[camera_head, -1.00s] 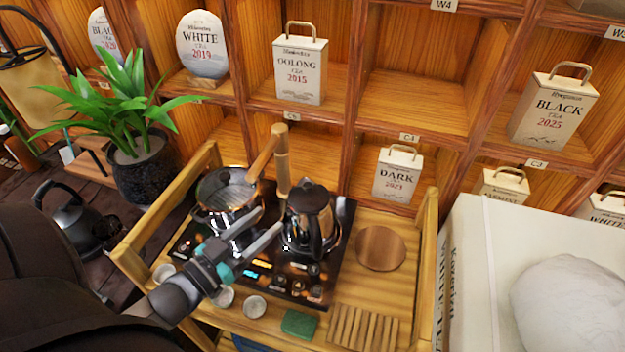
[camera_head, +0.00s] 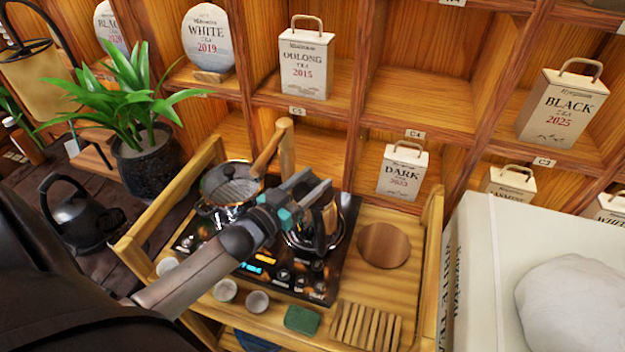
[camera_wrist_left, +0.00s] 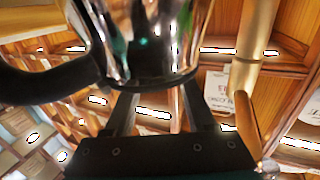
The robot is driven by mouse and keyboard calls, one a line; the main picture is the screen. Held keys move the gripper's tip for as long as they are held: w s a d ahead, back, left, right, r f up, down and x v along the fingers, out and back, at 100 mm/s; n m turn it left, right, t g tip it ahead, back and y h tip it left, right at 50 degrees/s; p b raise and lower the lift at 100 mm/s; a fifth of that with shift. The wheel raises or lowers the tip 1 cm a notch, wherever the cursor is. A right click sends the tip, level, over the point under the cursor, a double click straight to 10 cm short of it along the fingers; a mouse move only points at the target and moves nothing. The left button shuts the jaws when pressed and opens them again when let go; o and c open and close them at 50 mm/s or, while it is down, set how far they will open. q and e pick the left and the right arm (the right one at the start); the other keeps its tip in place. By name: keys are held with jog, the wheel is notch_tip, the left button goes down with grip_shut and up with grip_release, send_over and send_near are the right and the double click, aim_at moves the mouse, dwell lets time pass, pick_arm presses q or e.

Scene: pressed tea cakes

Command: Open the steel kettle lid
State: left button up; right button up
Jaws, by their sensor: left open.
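The shiny steel kettle (camera_head: 318,238) stands on the right side of the black cooktop in the head view, partly hidden by my left gripper. In the left wrist view its mirror-like body (camera_wrist_left: 145,40) fills the top middle, with a black handle (camera_wrist_left: 50,80) curving off to the left. My left gripper (camera_head: 318,184) is over the upper part of the kettle. Its two fingers (camera_wrist_left: 157,100) are apart and point toward the kettle. I cannot tell whether they touch it. The lid cannot be made out clearly. My right gripper is not in view.
A pan (camera_head: 228,188) with a wooden handle sits left of the kettle on the cooktop (camera_head: 297,283). A wooden post (camera_head: 287,150) rises behind. A round wooden board (camera_head: 383,245), small cups (camera_head: 257,302) and a green block (camera_head: 302,319) share the tea table. A dark kettle (camera_head: 80,220) stands at far left.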

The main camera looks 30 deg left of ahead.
pick_arm(q)
jog(key=shift+w, duration=0.15)
grip_shut()
dwell(0.4)
dwell(1.0)
